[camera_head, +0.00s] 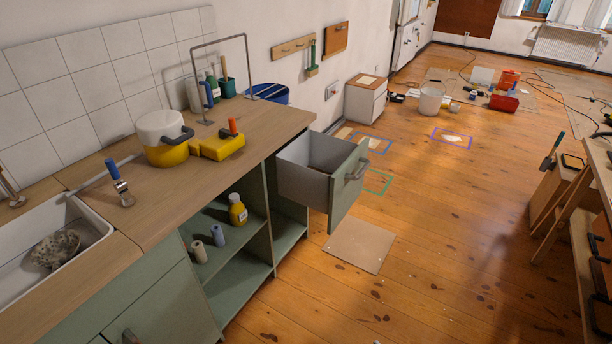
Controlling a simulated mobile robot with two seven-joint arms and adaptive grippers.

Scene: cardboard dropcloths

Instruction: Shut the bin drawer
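The bin drawer (303,183) is pulled well out of the green cabinet at the far end of the counter, in the head view. It has grey walls and a green front panel (344,198) with a grey bar handle (356,169) on its outer face. The part of the inside that I can see looks empty, but its near wall and front panel hide some of it. Neither of my grippers is in view.
The wooden counter (210,165) holds a yellow-and-white pot (163,139) and a yellow block (222,146). A cardboard sheet (359,246) lies on the floor near the drawer. The floor (450,210) right of it is mostly clear, up to a wooden bench (565,190).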

